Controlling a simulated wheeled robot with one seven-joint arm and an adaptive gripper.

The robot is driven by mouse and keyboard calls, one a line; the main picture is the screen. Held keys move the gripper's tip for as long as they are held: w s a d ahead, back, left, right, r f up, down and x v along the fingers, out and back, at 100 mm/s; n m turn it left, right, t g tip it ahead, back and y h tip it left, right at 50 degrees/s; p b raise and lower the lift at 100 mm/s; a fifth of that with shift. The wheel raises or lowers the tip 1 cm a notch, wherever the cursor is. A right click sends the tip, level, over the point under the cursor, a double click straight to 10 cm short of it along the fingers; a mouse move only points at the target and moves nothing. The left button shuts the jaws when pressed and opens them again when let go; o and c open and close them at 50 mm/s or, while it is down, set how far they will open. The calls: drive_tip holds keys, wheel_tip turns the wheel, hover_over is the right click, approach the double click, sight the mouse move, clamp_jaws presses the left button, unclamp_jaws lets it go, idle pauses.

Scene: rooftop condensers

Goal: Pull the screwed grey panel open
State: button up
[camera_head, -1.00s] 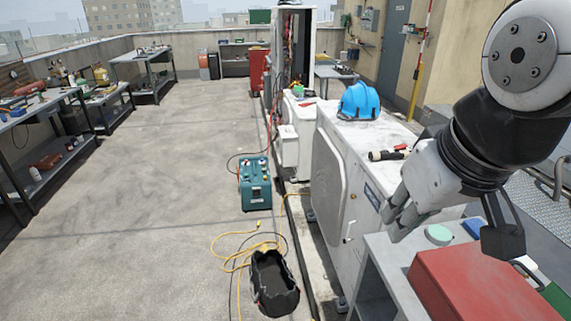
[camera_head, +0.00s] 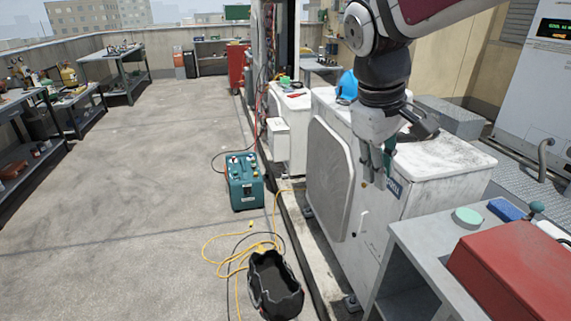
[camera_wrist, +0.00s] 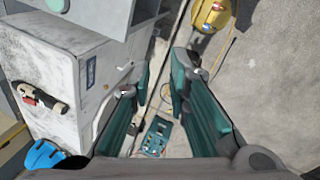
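The white-grey condenser unit (camera_head: 440,168) stands right of centre. A light grey panel (camera_head: 330,182) with rounded corners covers its left-facing side and lies flat against it. Its screws are too small to make out. A small white handle (camera_head: 362,222) shows on the adjoining face. My gripper (camera_head: 376,178) hangs fingers down in front of that face, near the blue label. In the wrist view its teal fingers (camera_wrist: 162,84) are spread with nothing between them, and the unit (camera_wrist: 45,60) is to their left. I cannot tell whether the gripper touches the unit.
A grey bench (camera_head: 420,250) with a red case (camera_head: 510,275) stands at the lower right. A blue hard hat (camera_head: 347,87) sits on the unit. A teal machine (camera_head: 244,182), yellow cable (camera_head: 212,242) and black bag (camera_head: 275,285) are on the floor. Open floor lies to the left.

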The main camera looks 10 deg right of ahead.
drive_tip(key=w+d+f+n+g+h+b, duration=0.2)
drive_tip(key=w+d+f+n+h+b, duration=0.15)
drive_tip(key=w+f+b, duration=0.6)
drive_tip(key=w+d+f+n+g+h+b, duration=0.2)
drive_tip(key=w+d+f+h+b, duration=0.15)
drive_tip(key=w+f, duration=1.05)
drive_tip(key=n+h+b, duration=0.7)
drive_tip(key=h+b, duration=0.1)
drive_tip(key=b, duration=0.7)
approach(360, 223)
drive_tip(key=d, duration=0.7)
drive_tip(key=s+d, duration=0.1)
drive_tip(key=d, duration=0.2)
drive_tip(key=shift+d+f, duration=0.15)
drive_tip(key=shift+f, duration=0.1)
clamp_jaws()
